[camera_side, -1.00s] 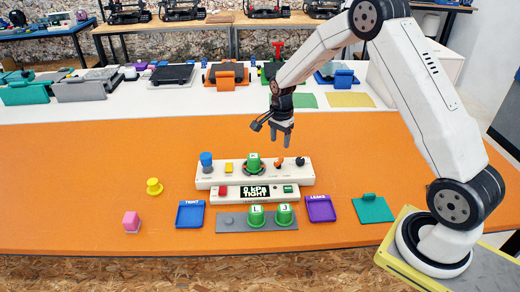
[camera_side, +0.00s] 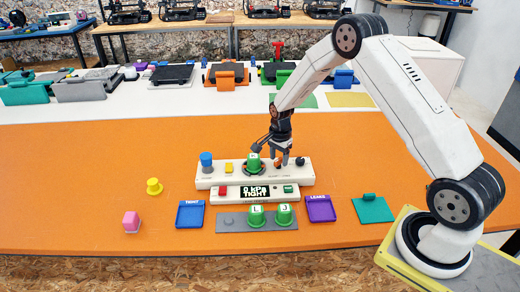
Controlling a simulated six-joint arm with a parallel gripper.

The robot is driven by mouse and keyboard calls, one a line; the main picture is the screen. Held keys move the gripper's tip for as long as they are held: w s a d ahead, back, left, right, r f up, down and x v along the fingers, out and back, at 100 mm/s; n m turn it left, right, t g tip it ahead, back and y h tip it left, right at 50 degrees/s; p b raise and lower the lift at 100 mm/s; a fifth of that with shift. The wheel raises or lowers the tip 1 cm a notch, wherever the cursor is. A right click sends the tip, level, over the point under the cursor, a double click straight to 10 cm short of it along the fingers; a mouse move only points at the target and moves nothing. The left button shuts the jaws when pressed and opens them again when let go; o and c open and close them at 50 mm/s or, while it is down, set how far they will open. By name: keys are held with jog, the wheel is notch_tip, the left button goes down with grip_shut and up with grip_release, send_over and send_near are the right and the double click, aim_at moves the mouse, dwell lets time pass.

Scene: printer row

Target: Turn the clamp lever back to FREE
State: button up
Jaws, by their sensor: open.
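A white test panel (camera_side: 215,182) stands on the orange table.
A display (camera_side: 255,191) reads "0 kPa TIGHT". In front are a grey rack (camera_side: 232,222) with two green cups, a blue TIGHT tray (camera_side: 190,214) and a purple LEAKS tray (camera_side: 320,208). A teal tray (camera_side: 372,209) lies right. Table behind the panel is clear.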

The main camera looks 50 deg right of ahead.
jog(key=shift+f, duration=0.2)
grip_shut()
